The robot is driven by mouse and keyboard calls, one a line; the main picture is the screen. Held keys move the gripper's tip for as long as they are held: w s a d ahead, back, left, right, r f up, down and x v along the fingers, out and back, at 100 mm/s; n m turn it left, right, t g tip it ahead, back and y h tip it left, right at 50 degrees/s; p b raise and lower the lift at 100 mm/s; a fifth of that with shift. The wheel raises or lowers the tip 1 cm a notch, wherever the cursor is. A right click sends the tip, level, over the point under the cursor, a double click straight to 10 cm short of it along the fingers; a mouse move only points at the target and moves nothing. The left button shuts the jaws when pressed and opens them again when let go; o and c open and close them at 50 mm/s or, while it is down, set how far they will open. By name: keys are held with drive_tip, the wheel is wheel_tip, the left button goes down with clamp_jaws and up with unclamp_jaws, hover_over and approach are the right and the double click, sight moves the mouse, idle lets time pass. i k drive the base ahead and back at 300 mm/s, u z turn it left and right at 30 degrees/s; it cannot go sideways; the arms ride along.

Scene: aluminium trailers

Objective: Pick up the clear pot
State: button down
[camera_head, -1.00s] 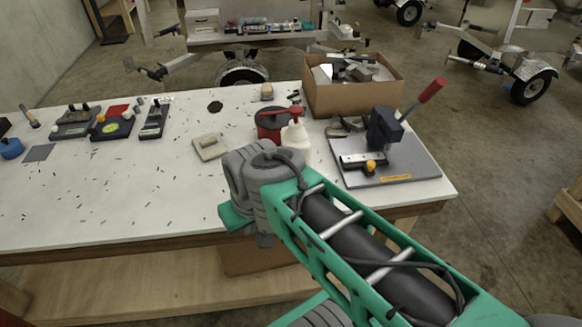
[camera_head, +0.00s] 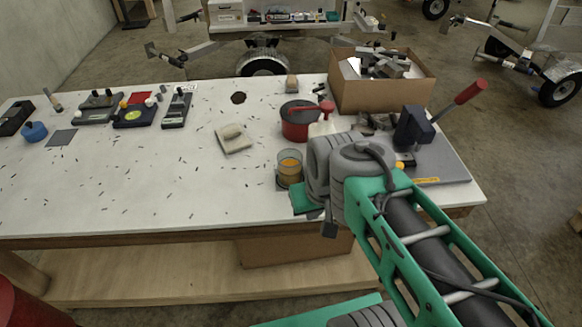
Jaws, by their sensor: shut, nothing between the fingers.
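The clear pot (camera_head: 289,162) is a see-through, glass-like vessel with orange stuff inside. It stands upright on the white worktable (camera_head: 100,205), near the front edge and right of the middle in the head view. My arm's grey wrist joint is just right of the pot in the picture, and a green part of my arm shows just below it. I cannot tell whether they touch it. My gripper's fingers are not visible; the arm hides that area.
A red pot (camera_head: 296,127) and a white bottle with a red top (camera_head: 322,126) stand behind the clear pot. A cardboard box (camera_head: 380,97) and a lever tool (camera_head: 415,130) are at the right. A pale square block (camera_head: 233,138) lies left. The table's left-front part is mostly clear.

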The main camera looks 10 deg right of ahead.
sight(289, 160)
drive_tip(key=u, duration=2.95)
drive_tip(key=k, duration=0.95)
drive_tip(key=u, duration=0.55)
